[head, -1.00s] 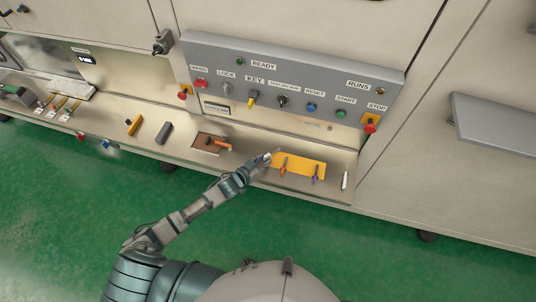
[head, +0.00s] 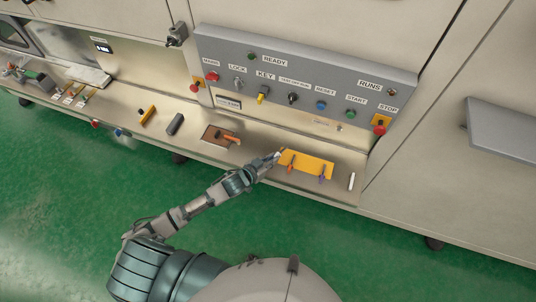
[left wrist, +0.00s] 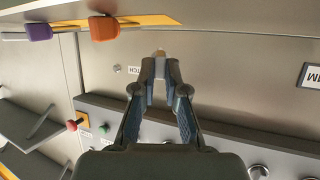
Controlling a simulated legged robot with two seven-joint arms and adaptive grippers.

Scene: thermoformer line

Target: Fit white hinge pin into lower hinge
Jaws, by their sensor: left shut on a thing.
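My left gripper (head: 277,155) is over the shelf at the left end of the yellow board. In the left wrist view its fingers (left wrist: 160,70) are nearly together, with a small tan tip (left wrist: 159,52) showing just beyond them. The rest of what it holds is hidden by the fingers. A slim white stick (head: 351,181) lies at the right end of the shelf, apart from the gripper; I cannot tell whether it is the hinge pin. I cannot make out the lower hinge with certainty. My right gripper is not in view.
The yellow board (head: 306,163) carries an orange-handled tool (left wrist: 104,28) and a purple-handled one (left wrist: 38,31). A brown tray (head: 213,138) with an orange-handled thing lies to its left. The grey control panel (head: 310,75) with knobs and buttons stands above the shelf.

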